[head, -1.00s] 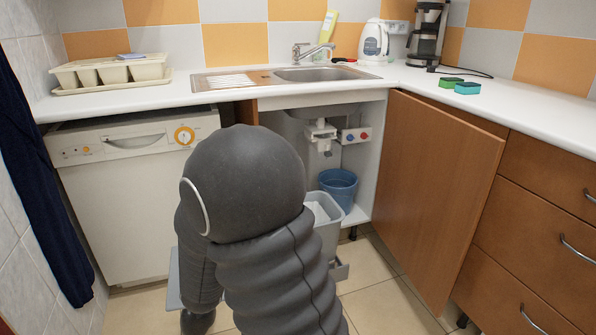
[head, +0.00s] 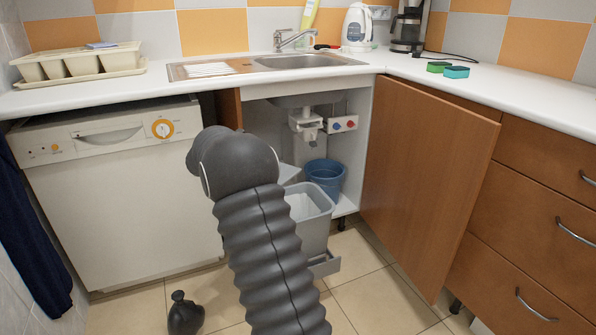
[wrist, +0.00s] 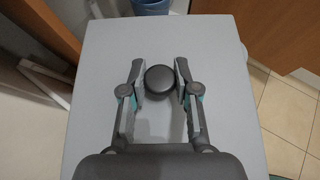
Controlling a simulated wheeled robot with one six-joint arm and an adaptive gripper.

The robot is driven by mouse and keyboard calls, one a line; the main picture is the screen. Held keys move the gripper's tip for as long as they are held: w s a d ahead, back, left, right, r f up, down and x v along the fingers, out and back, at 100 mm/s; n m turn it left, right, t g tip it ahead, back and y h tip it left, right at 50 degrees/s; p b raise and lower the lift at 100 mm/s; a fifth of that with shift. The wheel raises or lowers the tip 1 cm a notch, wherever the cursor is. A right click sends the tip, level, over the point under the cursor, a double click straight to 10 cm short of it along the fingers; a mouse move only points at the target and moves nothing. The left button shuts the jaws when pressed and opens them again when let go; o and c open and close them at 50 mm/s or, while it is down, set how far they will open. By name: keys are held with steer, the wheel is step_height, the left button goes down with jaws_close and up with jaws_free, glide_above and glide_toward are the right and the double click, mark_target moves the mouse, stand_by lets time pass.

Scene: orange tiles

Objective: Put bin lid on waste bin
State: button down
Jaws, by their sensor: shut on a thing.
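The bin lid (wrist: 110,60) is a flat grey panel that fills most of the wrist view. A round dark knob (wrist: 160,80) stands at its middle. My gripper (wrist: 159,69) has a finger on each side of the knob and is shut on it. In the head view my arm hides the gripper. A small pale grey piece, likely the lid's edge (head: 289,172), shows right of my arm. The grey waste bin (head: 318,232) stands upright in front of the open sink cabinet, its top open. The lid appears raised above and behind the bin's left side, apart from it.
A blue bucket (head: 325,178) stands in the cabinet just behind the bin. The open cabinet door (head: 425,180) bounds the space on the right. A white dishwasher (head: 120,200) is on the left. The white counter (head: 210,90) runs above.

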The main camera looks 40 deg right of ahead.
mark_target(294, 167)
steer(key=s+d+f+m+g, duration=0.1)
steer(key=d+m+g, duration=0.1)
steer(key=d, duration=0.2)
steer(key=s+d+f+m+g+b, duration=0.1)
steer(key=d+m+g, duration=0.1)
steer(key=d, duration=0.3)
steer(key=s+d+f+m+g, duration=0.1)
steer(key=s+d+m+g, duration=0.1)
steer(key=d, duration=0.3)
steer(key=shift+d+f+g, duration=0.2)
steer(key=shift+d+g, duration=0.05)
steer(key=shift+g, duration=0.15)
step_height(294, 167, down, 10)
steer(key=b, duration=0.8)
steer(key=shift+r+b, duration=0.2)
steer(key=shift+b, duration=0.15)
steer(key=c, duration=0.8)
jaws_free()
